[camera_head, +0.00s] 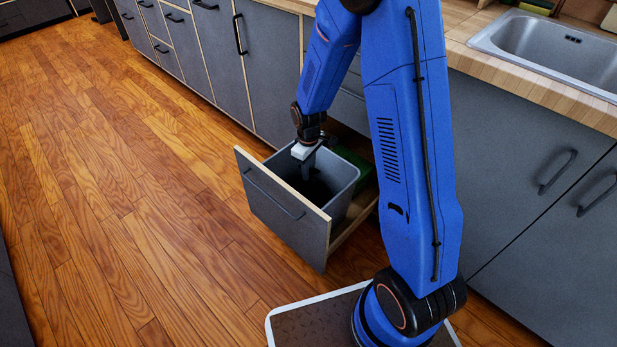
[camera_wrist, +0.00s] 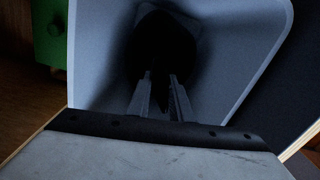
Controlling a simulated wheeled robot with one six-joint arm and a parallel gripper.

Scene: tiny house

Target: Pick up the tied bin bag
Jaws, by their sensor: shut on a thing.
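The dark bin bag (camera_wrist: 152,45) is a black shape low inside the grey bin (camera_wrist: 235,50) in the wrist view. In the head view, the bag (camera_head: 318,190) is only a dark patch within the bin (camera_head: 346,186). My gripper (camera_head: 308,166) reaches down into the bin from above. In the wrist view, my gripper (camera_wrist: 161,80) has its two fingers close together on a thin dark part of the bag, its neck as far as I can tell. The knot itself is too dark to make out.
The bin stands in a pulled-out drawer with a grey front (camera_head: 285,212). A green container (camera_head: 354,162) sits behind the bin. Grey cabinets and a counter with a sink (camera_head: 550,45) run along the right. The wooden floor (camera_head: 110,200) at left is clear.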

